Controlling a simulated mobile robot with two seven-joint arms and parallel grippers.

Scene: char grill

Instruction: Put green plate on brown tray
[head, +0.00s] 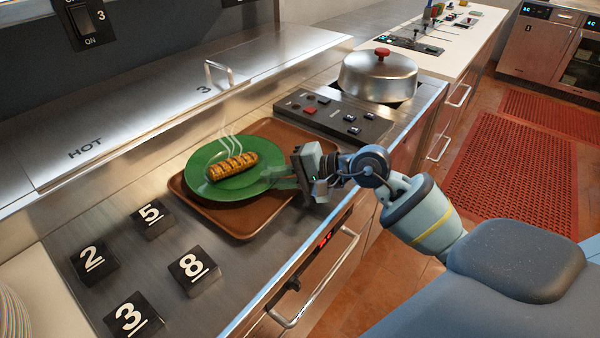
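The green plate (205,185) carries a browned, grill-marked sausage-like food item (232,167) with steam marks above it. The plate is over the brown tray (240,231), set toward its left and back side. Whether the plate rests fully on the tray or is slightly raised I cannot tell. The tray lies on the steel counter. My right gripper (284,178) is at the plate's right rim, its fingers pointing left and overlapping the rim. Whether the fingers are closed on the rim is not clear. My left gripper is not in view.
Black number blocks, including 5 (152,219) and 8 (194,268), stand on the counter at front left. A control panel (335,118) and a lidded steel pot (378,76) are behind the tray. A drawer handle (318,285) juts from the counter front.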

